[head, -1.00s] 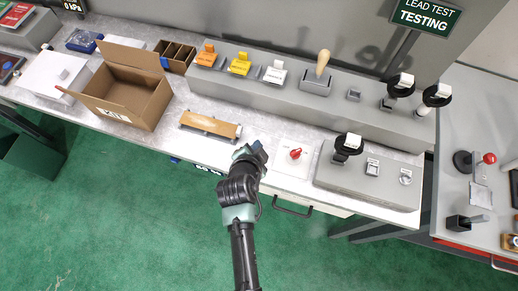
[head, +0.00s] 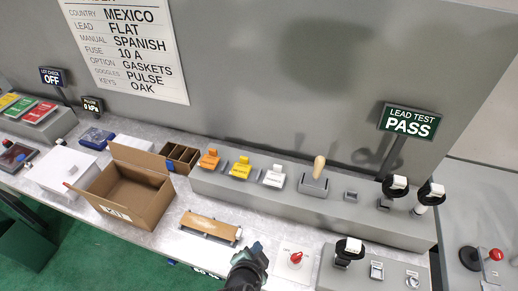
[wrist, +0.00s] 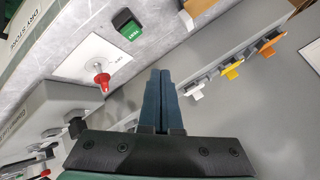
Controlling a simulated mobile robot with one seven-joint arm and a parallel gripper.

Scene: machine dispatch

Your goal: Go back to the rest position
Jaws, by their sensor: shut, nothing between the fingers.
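My gripper (head: 252,256) is at the bottom middle of the head view, over the front of the bench. In the wrist view the two dark blue fingers of my gripper (wrist: 161,85) lie together with nothing between them. A red knob on a white plate (head: 296,257) is just right of my gripper; the red knob (wrist: 103,80) also shows left of the fingers in the wrist view. The lead test sign (head: 409,121) reads PASS.
An open cardboard box (head: 127,188) stands on the bench at left, with a tan roller-like part (head: 210,226) nearer. A grey ledge (head: 340,205) carries orange, yellow and white switches and a wooden-handled lever. A grey block with a black knob (head: 348,251) is at right.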

